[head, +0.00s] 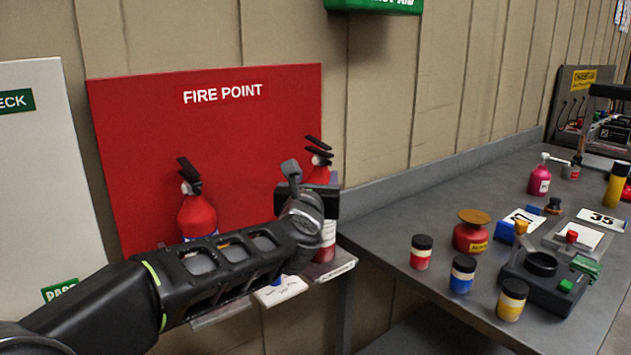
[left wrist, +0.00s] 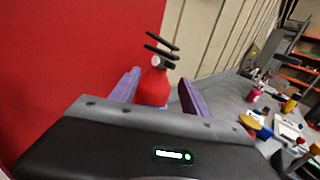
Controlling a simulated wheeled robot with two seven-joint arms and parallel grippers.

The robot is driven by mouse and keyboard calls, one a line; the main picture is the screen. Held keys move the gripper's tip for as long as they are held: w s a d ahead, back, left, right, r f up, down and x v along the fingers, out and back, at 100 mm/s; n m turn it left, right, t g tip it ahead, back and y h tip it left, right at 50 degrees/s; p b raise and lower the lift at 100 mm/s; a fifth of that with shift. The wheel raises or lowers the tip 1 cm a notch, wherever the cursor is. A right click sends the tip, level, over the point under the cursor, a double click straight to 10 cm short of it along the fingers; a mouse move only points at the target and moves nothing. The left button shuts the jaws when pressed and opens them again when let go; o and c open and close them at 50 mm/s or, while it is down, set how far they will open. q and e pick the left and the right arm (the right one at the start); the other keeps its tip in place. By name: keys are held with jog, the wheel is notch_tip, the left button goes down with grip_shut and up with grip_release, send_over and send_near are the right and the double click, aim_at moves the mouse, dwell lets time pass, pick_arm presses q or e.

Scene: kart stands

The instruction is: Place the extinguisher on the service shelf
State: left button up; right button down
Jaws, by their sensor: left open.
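One red extinguisher (head: 318,174) with a black handle stands in front of the red fire point board, at its right side. My left gripper (head: 322,187) is at this extinguisher and hides much of its body. In the left wrist view its purple fingers (left wrist: 158,92) are open, one on each side of the red extinguisher (left wrist: 153,86); I cannot tell whether they touch it. A second red extinguisher (head: 197,216) stands to the left, its lower part hidden by my arm. A small ledge (head: 340,268) with an unreadable label is below the right extinguisher. I cannot identify the service shelf. My right gripper is not in view.
The red fire point board (head: 220,130) is close behind the gripper. A grey bench (head: 400,200) to the right holds paint jars (head: 421,252), a red can (head: 470,238) and a pink bottle (head: 540,180). Its left back area is clear. A green box (head: 375,5) hangs above.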

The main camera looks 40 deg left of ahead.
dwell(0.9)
pick_arm(q)
jog(key=d+f+m+g+h+p, duration=0.1)
jog(key=d+f+m+g+h, duration=0.15)
jog(key=d+f+m, duration=0.6)
jog(key=w+d+f+m+g+h+p, duration=0.1)
jog(key=d+f+m+h, duration=0.25)
jog(key=f+m, duration=0.95)
jog(key=d+f+m+g+h+p, duration=0.1)
jog(key=d+f+m+g+h, duration=0.15)
jog(key=d+f+m, duration=0.75)
jog(key=s+d+f+m+g+h+p, duration=0.2)
jog(key=s+d+f, duration=0.5)
jog(key=s+f, duration=0.5)
jog(key=s+d+f+m+g+h+p, duration=0.2)
jog(key=s+d+f+m+g+p, duration=0.2)
jog(key=s+f, duration=0.7)
jog(key=s+d+m+g, duration=0.2)
jog(key=s+d+g, duration=0.1)
jog(key=s, duration=0.4)
jog(key=shift+s+f, duration=0.2)
jog(key=shift+f, duration=0.2)
jog(key=shift+d, duration=0.1)
